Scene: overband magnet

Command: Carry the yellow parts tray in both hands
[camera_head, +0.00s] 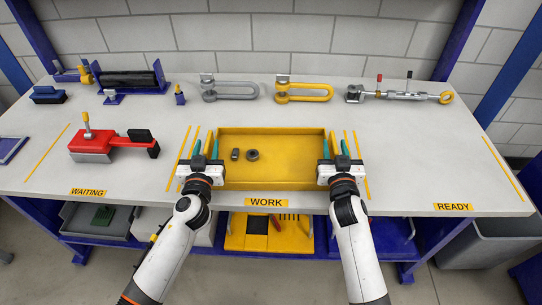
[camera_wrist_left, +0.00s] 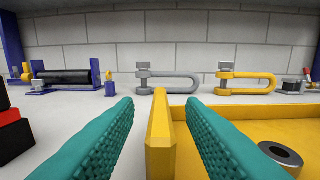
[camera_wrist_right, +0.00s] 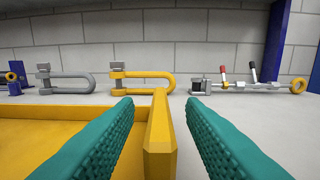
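The yellow parts tray (camera_head: 290,172) lies flat on the table above the WORK label. A small dark block (camera_head: 235,154) and a dark ring (camera_head: 252,155) lie inside it, toward the left. My left gripper (camera_head: 206,147) is at the tray's left wall. In the left wrist view its teal fingers stand apart on both sides of that wall (camera_wrist_left: 160,140), with gaps visible. My right gripper (camera_head: 334,147) straddles the right wall the same way; the right wrist view shows that wall (camera_wrist_right: 160,140) between its open fingers. Parts of both side walls are hidden by the grippers in the head view.
A red-and-grey tool (camera_head: 105,146) lies left, above the WAITING label (camera_head: 88,192). A grey shackle (camera_head: 230,91), a yellow shackle (camera_head: 304,92) and a turnbuckle (camera_head: 398,95) line the back. The table right of the tray, above the READY label (camera_head: 453,207), is clear.

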